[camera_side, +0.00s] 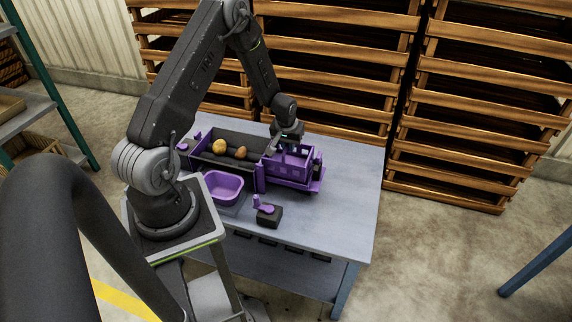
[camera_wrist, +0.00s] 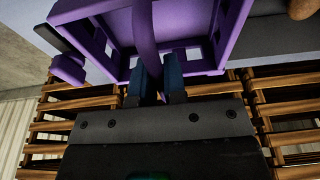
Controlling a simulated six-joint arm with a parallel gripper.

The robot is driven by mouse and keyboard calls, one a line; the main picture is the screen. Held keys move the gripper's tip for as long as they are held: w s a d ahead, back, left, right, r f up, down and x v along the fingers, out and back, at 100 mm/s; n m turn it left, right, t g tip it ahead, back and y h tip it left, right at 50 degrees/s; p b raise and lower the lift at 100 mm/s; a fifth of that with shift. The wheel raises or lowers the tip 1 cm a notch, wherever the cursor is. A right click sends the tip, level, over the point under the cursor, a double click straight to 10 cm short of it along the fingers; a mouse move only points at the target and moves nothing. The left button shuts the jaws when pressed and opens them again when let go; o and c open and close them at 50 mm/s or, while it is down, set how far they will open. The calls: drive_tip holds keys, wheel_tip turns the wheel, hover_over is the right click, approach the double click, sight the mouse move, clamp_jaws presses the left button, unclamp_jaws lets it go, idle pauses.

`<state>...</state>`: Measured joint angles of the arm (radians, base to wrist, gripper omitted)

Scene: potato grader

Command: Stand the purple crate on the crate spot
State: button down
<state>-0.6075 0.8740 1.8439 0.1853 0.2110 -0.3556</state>
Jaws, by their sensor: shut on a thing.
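The purple crate (camera_side: 288,168) is at the right end of the grader, upright, with windowed sides and an arched handle. My gripper (camera_side: 288,136) is above it, shut on the handle. In the wrist view the fingers (camera_wrist: 158,80) close on the handle from both sides, and the open crate (camera_wrist: 205,30) fills the upper part. A purple ledge (camera_side: 318,183) shows under and to the right of the crate; I cannot tell whether the crate touches it or whether this is the crate spot. No separate crate-spot marking is clear.
A dark trough (camera_side: 228,140) with purple ends holds two potatoes (camera_side: 219,146) left of the crate. A purple basin (camera_side: 222,187) and a dark block with a purple lever (camera_side: 267,216) stand in front. The table (camera_side: 345,200) is clear at right. Slatted wooden racks (camera_side: 480,120) stand behind.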

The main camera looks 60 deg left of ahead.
drive_tip(key=shift+w+a+v, duration=0.1)
drive_tip(key=shift+v, duration=0.7)
drive_tip(key=shift+w+a+v, duration=0.15)
drive_tip(key=shift+v, duration=0.65)
drive_tip(key=shift+w+a+v, duration=0.1)
drive_tip(key=shift+v, duration=0.7)
drive_tip(key=shift+r, duration=0.15)
drive_tip(key=shift+r, duration=0.25)
wheel_tip(320, 180, up, 5)
drive_tip(key=shift+w+a+f, duration=0.1)
drive_tip(key=shift+f, duration=0.1)
drive_tip(key=w+a, duration=1.1)
drive_tip(key=a, duration=0.2)
drive_tip(key=s+d+x, duration=0.2)
drive_tip(key=x, duration=1.2)
drive_tip(key=shift+f, duration=0.5)
drive_tip(key=shift+d+x, duration=0.15)
drive_tip(key=shift+x, duration=0.65)
drive_tip(key=shift+d+x, duration=0.1)
drive_tip(key=shift+x, duration=0.75)
drive_tip(key=shift+s+d, duration=0.1)
